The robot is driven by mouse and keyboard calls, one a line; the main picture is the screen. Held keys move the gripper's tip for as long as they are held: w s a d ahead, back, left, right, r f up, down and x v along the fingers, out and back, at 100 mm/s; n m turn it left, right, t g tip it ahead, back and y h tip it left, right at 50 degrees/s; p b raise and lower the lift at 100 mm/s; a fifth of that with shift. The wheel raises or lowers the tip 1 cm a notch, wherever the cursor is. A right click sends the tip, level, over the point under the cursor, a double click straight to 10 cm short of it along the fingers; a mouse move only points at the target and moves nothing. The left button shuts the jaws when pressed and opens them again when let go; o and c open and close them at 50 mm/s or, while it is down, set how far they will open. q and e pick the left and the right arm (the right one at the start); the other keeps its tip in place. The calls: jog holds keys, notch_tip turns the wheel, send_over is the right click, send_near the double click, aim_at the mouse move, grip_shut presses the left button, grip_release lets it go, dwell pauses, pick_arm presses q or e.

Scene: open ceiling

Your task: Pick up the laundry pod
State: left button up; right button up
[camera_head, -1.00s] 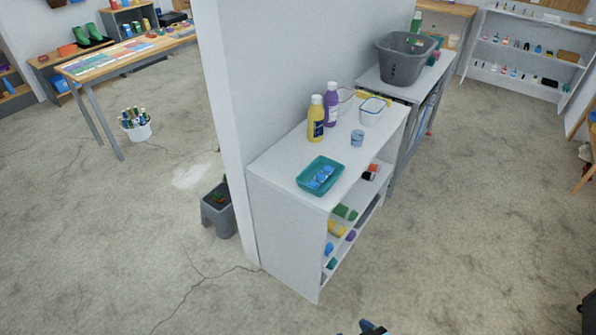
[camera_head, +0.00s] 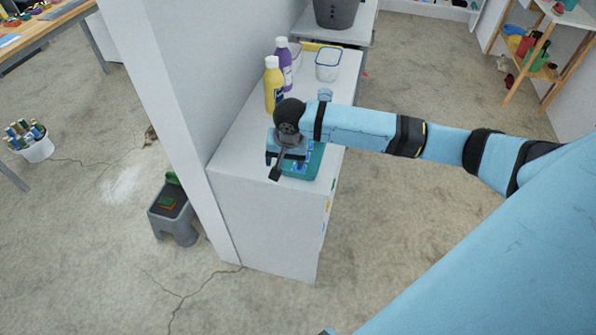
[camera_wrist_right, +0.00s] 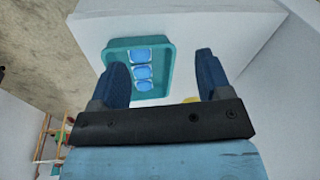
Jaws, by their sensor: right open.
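Several blue laundry pods lie in a row in a teal tray (camera_wrist_right: 162,46) on top of the white shelf unit. In the right wrist view the middle laundry pod (camera_wrist_right: 142,72) lies between two others, left of centre between the fingers. In the head view my right arm and hand cover part of the teal tray (camera_head: 318,164), and some blue pods (camera_head: 300,168) show beside the hand. My right gripper (camera_head: 272,168) is above the tray's left side. In the right wrist view the gripper (camera_wrist_right: 162,68) is open with nothing between its fingers. My left gripper is not seen.
A yellow bottle (camera_head: 273,86), a purple bottle (camera_head: 284,60) and a clear container (camera_head: 328,64) stand on the unit behind my arm. A wall (camera_head: 190,70) borders the unit on the left. A grey step stool (camera_head: 172,218) stands on the floor left of it.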

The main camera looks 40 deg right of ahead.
jog(key=d+r+m+h, duration=0.1)
jog(key=d+r+m, duration=0.15)
jog(key=d, duration=0.25)
jog(key=shift+g, duration=0.5)
jog(key=f, duration=0.2)
jog(key=w+f, duration=0.1)
jog(key=f, duration=0.4)
jog(key=shift+w+d+f+b, duration=0.35)
jog(key=shift+d+b, duration=0.05)
jog(key=f, duration=0.1)
jog(key=w+f, duration=0.1)
jog(key=f, duration=0.3)
jog(key=shift+w+d, duration=0.3)
jog(key=shift+d, duration=0.1)
jog(key=c, duration=1)
